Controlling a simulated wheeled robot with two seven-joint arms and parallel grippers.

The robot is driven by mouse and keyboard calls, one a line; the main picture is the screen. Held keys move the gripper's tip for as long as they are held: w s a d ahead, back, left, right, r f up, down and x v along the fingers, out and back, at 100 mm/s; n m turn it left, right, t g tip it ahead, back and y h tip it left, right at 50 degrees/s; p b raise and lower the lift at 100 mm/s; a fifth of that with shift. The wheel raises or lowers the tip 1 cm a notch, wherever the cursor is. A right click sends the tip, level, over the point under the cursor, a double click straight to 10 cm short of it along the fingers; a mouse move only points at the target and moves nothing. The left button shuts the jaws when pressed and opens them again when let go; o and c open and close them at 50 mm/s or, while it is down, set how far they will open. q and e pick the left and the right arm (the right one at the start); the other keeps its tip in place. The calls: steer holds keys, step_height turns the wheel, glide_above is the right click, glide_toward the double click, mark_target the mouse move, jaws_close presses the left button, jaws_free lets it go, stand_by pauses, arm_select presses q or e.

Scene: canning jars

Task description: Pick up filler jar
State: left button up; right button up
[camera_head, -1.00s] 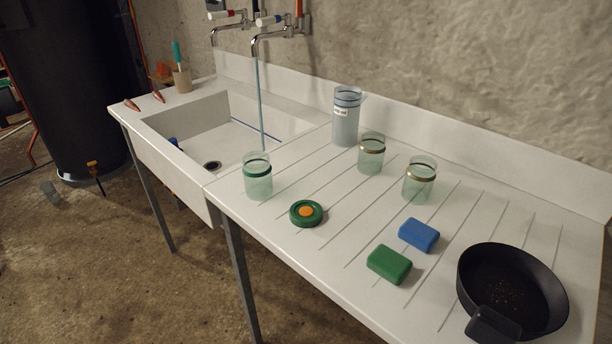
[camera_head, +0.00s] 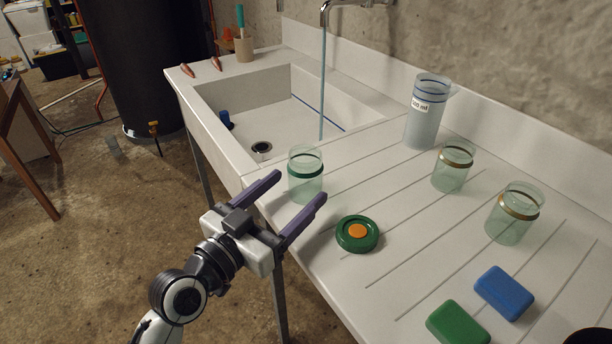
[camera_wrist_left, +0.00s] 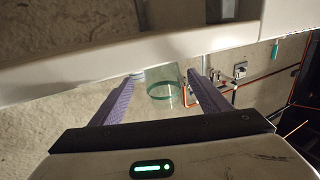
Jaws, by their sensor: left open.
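A clear glass jar with a green band (camera_head: 306,172) stands upright at the counter's front edge, beside the sink. No label marks it as the filler jar. My left gripper (camera_head: 301,186) is open and empty, its purple fingers pointing at this jar from the front. In the left wrist view, the green-banded jar (camera_wrist_left: 163,88) shows between the fingertips (camera_wrist_left: 162,78), with a gap on each side. Two clear jars with gold bands, one nearer the wall (camera_head: 452,168) and one farther right (camera_head: 513,213), stand apart on the drainboard. My right gripper is not in view.
A green lid with an orange centre (camera_head: 357,233) lies right of the gripper. A tall labelled container (camera_head: 425,122) stands near the wall. Blue (camera_head: 504,292) and green (camera_head: 457,323) blocks lie at lower right. The sink (camera_head: 262,125) is at left, with water running.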

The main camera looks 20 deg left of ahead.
mark_target(295, 185)
arm_select(q)
steer(key=x, duration=0.3)
steer(key=shift+w+r, duration=0.25)
steer(key=shift+w, duration=0.15)
steer(key=shift+w+d+f, duration=0.1)
steer(key=shift+w+d, duration=0.05)
steer(key=shift+w, duration=0.45)
steer(key=c, duration=1.2)
